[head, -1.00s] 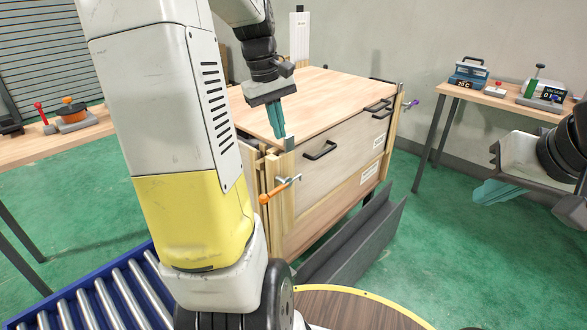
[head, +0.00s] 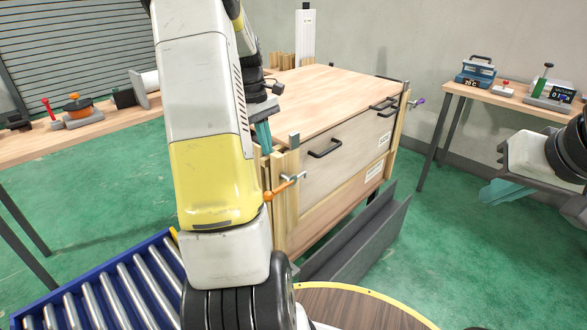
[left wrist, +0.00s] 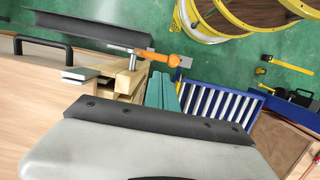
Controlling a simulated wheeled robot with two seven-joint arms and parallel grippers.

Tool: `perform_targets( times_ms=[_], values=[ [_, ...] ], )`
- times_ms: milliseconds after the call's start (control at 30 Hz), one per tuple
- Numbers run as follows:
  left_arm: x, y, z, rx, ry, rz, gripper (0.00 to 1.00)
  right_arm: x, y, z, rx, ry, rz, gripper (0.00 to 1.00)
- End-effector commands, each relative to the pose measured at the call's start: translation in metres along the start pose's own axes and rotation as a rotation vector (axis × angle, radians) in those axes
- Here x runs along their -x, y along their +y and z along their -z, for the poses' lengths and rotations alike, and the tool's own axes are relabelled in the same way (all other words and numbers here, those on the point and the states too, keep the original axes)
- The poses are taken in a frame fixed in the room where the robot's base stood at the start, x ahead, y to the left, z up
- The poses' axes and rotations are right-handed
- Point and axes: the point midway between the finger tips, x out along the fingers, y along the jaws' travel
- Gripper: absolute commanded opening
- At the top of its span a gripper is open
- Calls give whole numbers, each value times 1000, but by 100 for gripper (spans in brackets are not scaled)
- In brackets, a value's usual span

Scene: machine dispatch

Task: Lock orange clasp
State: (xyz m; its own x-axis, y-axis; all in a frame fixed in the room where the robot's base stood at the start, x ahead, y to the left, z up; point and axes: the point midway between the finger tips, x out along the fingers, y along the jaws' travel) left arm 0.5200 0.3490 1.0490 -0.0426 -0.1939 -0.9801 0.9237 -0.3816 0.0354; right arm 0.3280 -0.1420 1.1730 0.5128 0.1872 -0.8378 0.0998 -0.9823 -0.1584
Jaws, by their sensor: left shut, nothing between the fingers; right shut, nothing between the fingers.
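The orange clasp (head: 282,187) is a lever with an orange handle and a metal body on the front left corner of the wooden crate (head: 345,147). It also shows in the left wrist view (left wrist: 155,55), its handle beside my fingers. My left gripper (head: 263,138) is shut and empty, just above and left of the clasp at the crate's corner post; it appears apart from the handle. Its teal fingers also show in the left wrist view (left wrist: 162,92). My left arm hides part of the crate's left side. My right gripper (head: 503,192) is shut and empty at the right, over open floor.
A purple-handled clasp (head: 416,103) is at the crate's right end. A grey channel (head: 358,240) lies along the crate's front. A blue roller conveyor (head: 100,285) stands at lower left. Side tables with devices stand left and right. Green floor is clear at right.

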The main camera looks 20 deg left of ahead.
Motion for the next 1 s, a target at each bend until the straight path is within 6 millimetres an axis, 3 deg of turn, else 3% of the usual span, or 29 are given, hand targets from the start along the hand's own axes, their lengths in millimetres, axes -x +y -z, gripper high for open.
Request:
perform_targets(
  times_ms=[300, 500, 700, 1000],
  values=[
    [-70, -1, 0, -1, -3, 4, 0, 0, 0, 0, 0, 0, 0, 0],
    [-101, -1, -1, 0, -2, 2, 0, 0, 0, 0, 0, 0, 0, 0],
    [-114, 0, 0, 0, 0, 0, 0, 0, 0, 0, 0, 0, 0, 0],
    [-115, 0, 0, -1, 0, 0, 0, 0, 0, 0, 0, 0, 0, 0]
  ],
)
